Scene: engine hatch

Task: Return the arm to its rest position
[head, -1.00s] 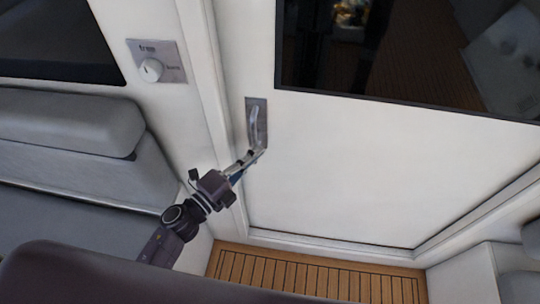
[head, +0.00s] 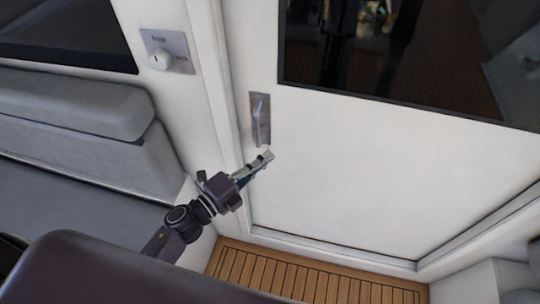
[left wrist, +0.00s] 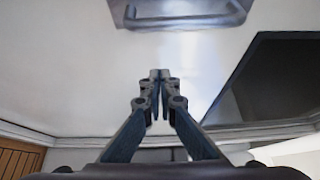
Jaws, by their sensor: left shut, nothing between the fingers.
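My left gripper (head: 268,157) is shut and empty, in front of the white door just below the door handle. In the left wrist view its fingers (left wrist: 160,75) meet with nothing between them. The metal door handle (head: 259,118) sits on a plate on the door's left side; it also shows at the top of the left wrist view (left wrist: 185,18). The gripper is apart from the handle. The white door (head: 360,170) looks closed in its frame. My right gripper is not in view.
A dark window (head: 400,60) fills the door's upper part. A grey cushioned seat (head: 80,150) is at left. Slatted wooden floor (head: 300,272) lies below the door. A dark rounded surface is in the near left foreground.

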